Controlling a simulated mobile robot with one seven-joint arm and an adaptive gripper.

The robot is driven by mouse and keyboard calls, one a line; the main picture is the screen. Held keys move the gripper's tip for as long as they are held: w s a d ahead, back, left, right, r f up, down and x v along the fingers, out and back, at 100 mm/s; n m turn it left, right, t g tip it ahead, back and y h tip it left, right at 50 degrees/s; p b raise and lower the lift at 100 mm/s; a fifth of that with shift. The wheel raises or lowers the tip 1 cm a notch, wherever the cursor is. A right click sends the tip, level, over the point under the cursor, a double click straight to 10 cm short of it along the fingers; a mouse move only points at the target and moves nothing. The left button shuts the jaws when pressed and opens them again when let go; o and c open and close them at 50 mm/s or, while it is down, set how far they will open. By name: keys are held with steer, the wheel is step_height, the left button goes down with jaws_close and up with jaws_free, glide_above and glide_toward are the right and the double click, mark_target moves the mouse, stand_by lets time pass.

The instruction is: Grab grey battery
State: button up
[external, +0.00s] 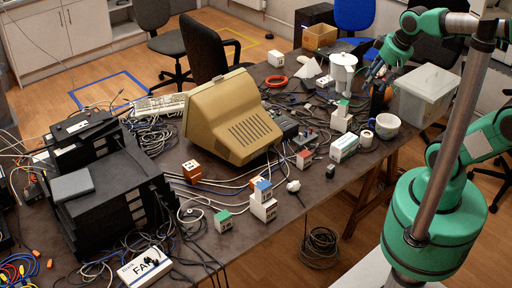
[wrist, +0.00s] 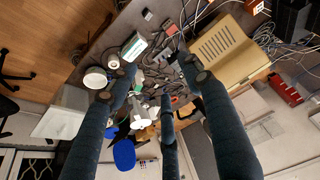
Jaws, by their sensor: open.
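My gripper (external: 374,72) is above the far right part of the table in the external view, near the white cylinder and the clear bin. In the wrist view its blue-grey fingers (wrist: 155,82) are spread wide with nothing between them. I cannot identify a grey battery with certainty. A small dark upright item (external: 331,171) near the table's front edge is too small to name. A grey box (external: 72,185) lies on the black equipment stack at the left.
Near the gripper are a white cylinder (external: 343,74), a clear bin (external: 426,94), a mug (external: 387,125), a tape roll (external: 366,139) and a white-green box (external: 344,148). A beige monitor (external: 232,116) stands mid-table. Cables and small boxes clutter the table.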

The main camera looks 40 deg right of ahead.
steer(key=w+f+g, duration=0.2)
steer(key=w+f, duration=0.8)
steer(key=f, duration=0.4)
steer(key=n+g+b, duration=0.1)
steer(key=n+g, duration=0.1)
steer(key=g, duration=0.1)
glide_above(331, 166)
step_height(331, 166, down, 19)
steer(key=shift+s+f, duration=0.2)
steer(key=shift+f, duration=0.25)
steer(key=shift+f, duration=0.15)
steer(key=shift+a+f+b, duration=0.1)
steer(key=shift+f+b, duration=0.85)
steer(key=shift+f, duration=3.2)
steer(key=shift+f, duration=0.1)
steer(key=shift+w+f+b, duration=0.1)
steer(key=shift+f+b, duration=0.7)
steer(key=shift+f, duration=1.7)
jaws_close()
